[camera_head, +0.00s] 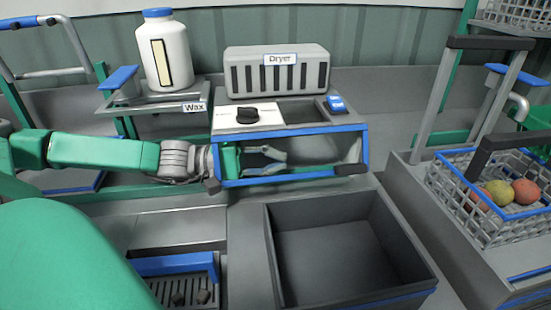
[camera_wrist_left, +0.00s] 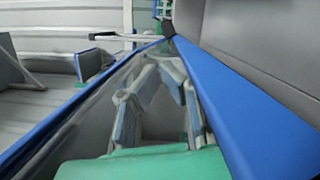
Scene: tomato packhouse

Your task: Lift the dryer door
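The dryer (camera_head: 275,112) stands at the centre of the head view, with a grey vented top, a dial and a "Dryer" sign. Its door (camera_head: 290,177) is a blue-edged frame at the front, with dark pieces at its lower corners. The blue edge also shows large in the left wrist view (camera_wrist_left: 235,105). My left gripper (camera_head: 276,162) reaches in from the left and shows within the blue frame. Its fingers (camera_wrist_left: 165,70) are apart with nothing visible between them. I cannot tell whether a finger touches the door. My right gripper is not in view.
An empty grey bin (camera_head: 277,255) sits below the dryer. A wire basket (camera_head: 478,225) with several tomatoes stands at the right. A white bottle (camera_head: 163,52) stands on the wax station (camera_head: 150,104) at the left. A blue-edged tray (camera_head: 175,264) lies at the lower left.

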